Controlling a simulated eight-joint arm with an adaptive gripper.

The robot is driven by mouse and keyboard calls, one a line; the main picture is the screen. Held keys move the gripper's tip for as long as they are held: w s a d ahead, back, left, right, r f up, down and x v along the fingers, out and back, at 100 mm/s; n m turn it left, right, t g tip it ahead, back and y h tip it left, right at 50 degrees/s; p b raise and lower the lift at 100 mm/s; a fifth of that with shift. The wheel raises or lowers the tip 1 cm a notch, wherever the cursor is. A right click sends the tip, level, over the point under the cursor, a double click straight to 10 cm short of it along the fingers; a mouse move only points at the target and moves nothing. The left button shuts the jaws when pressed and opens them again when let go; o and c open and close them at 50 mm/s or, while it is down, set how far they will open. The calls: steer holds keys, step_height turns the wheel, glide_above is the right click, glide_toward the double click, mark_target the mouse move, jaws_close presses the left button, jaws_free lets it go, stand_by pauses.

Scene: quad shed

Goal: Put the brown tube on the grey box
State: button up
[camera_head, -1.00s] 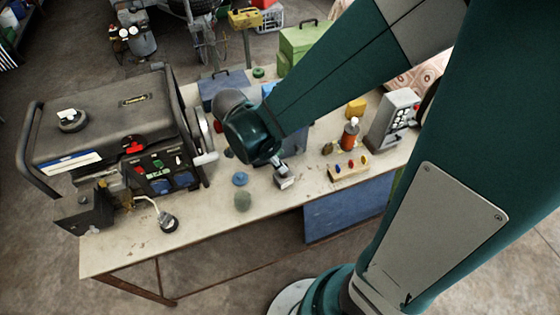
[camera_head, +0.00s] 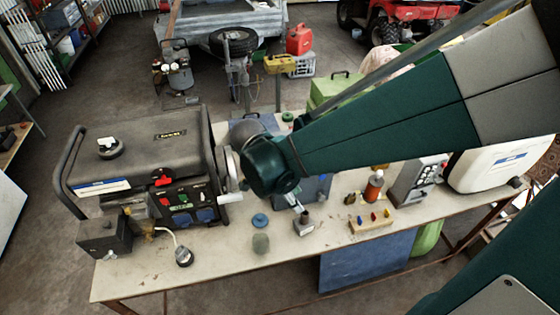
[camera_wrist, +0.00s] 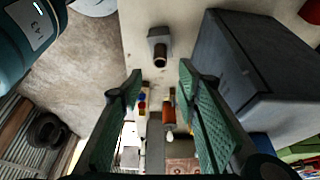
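The small grey box (camera_head: 304,230) sits on the table right of the blue disc. The brown tube (camera_head: 304,217) appears to stand upright on top of it. In the wrist view the grey box (camera_wrist: 159,37) is at top centre, and the brown tube (camera_wrist: 160,61) projects from it with its round open end showing. My gripper (camera_wrist: 160,78) is open, its two green-padded fingers apart with nothing between them. The tube and box lie beyond the fingertips and look clear of them. In the head view my arm's wrist hides most of the gripper.
A blue-grey box (camera_wrist: 245,70) stands close beside my right finger. The generator (camera_head: 150,160) fills the table's left. A peg block (camera_head: 371,222), an orange bottle (camera_head: 374,188) and a control box (camera_head: 417,178) stand to the right. The table's front strip is mostly clear.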

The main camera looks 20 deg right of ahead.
stand_by(0.3)
steer(key=s+d+r+n+t+y, duration=0.2)
steer(key=s+r+n+t, duration=0.1)
steer(key=r+n, duration=0.4)
steer(key=s+d+r+n+t+y, duration=0.2)
steer(key=s+r+n+t, duration=0.1)
steer(key=r+n, duration=0.5)
steer(key=shift+n+t+y, duration=0.3)
steer(key=shift+n+t, duration=0.2)
steer(key=shift+n, duration=0.7)
steer(key=shift+f+b, duration=0.75)
steer(key=shift+f, duration=0.05)
stand_by(0.5)
